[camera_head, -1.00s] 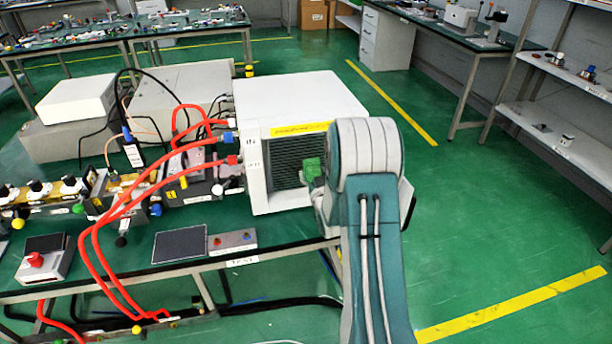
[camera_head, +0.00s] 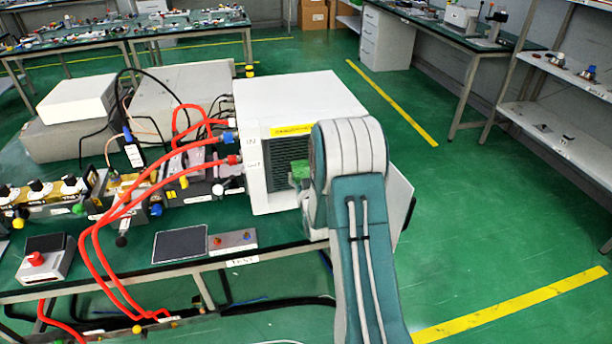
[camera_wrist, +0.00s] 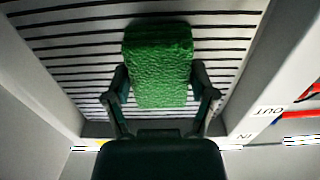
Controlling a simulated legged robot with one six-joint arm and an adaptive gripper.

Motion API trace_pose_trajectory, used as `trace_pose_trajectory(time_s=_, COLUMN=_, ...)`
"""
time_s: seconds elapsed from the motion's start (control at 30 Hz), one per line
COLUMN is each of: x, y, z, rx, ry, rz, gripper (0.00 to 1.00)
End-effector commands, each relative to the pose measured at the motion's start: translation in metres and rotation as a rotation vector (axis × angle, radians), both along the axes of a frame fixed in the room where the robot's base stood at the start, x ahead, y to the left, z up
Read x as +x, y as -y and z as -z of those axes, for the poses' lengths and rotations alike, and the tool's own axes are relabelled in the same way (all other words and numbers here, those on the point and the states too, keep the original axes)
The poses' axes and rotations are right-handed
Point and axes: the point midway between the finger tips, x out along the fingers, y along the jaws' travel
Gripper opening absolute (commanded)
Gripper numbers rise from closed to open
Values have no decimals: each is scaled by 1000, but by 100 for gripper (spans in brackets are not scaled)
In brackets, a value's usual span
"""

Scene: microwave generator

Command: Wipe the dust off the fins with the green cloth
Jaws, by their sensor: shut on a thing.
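The green cloth (camera_wrist: 158,62) is a textured block-like pad held between the two fingers of my gripper (camera_wrist: 162,98) in the wrist view. It lies over the fins (camera_wrist: 75,58), a row of dark slots between pale slats; whether it touches them is hard to tell. In the head view, the fins (camera_head: 281,150) are on the front of the white box, and the cloth (camera_head: 300,172) shows as a small green patch in front of them. My arm hides the fins' right part and most of my gripper there. I cannot make out any dust.
The white box (camera_head: 295,95) stands on the bench, with a yellow label strip above the fins. Red hoses (camera_head: 130,208) run into its left side near the IN and OUT marks. A grey control box (camera_head: 232,241) sits on the bench front. Open floor lies to the right.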

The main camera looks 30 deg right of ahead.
Motion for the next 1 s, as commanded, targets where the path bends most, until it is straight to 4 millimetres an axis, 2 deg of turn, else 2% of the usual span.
trace_pose_trajectory(time_s=0.5, x=11, y=-38, z=-2, rx=-3, ry=5, rz=-7, gripper=35)
trace_pose_trajectory(time_s=0.77, x=7, y=-36, z=-4, rx=-2, ry=5, rz=-3, gripper=34)
trace_pose_trajectory(time_s=1.0, x=3, y=-18, z=-4, rx=-2, ry=4, rz=-2, gripper=34)
